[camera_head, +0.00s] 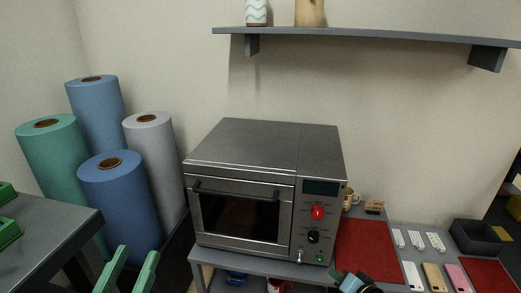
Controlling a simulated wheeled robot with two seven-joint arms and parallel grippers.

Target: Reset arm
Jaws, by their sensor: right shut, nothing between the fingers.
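My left gripper (138,252) shows at the bottom left as two green fingers standing apart, with nothing seen between them. It is in front of the rolls, left of the oven and apart from it. My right gripper (352,280) shows at the bottom edge, right of the oven, in front of the red mat. Its blue and dark fingertips are shut and empty. Most of both arms is out of view. The grey oven (238,215) stands on the table with its door shut. A tan mug (351,198) stands behind its right side, partly hidden.
A red mat (367,250), several phone-like slabs (433,276) and a dark bin (476,237) lie on the right. A shelf (370,35) hangs above. Large rolls (122,205) stand at the left behind a grey table (48,225).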

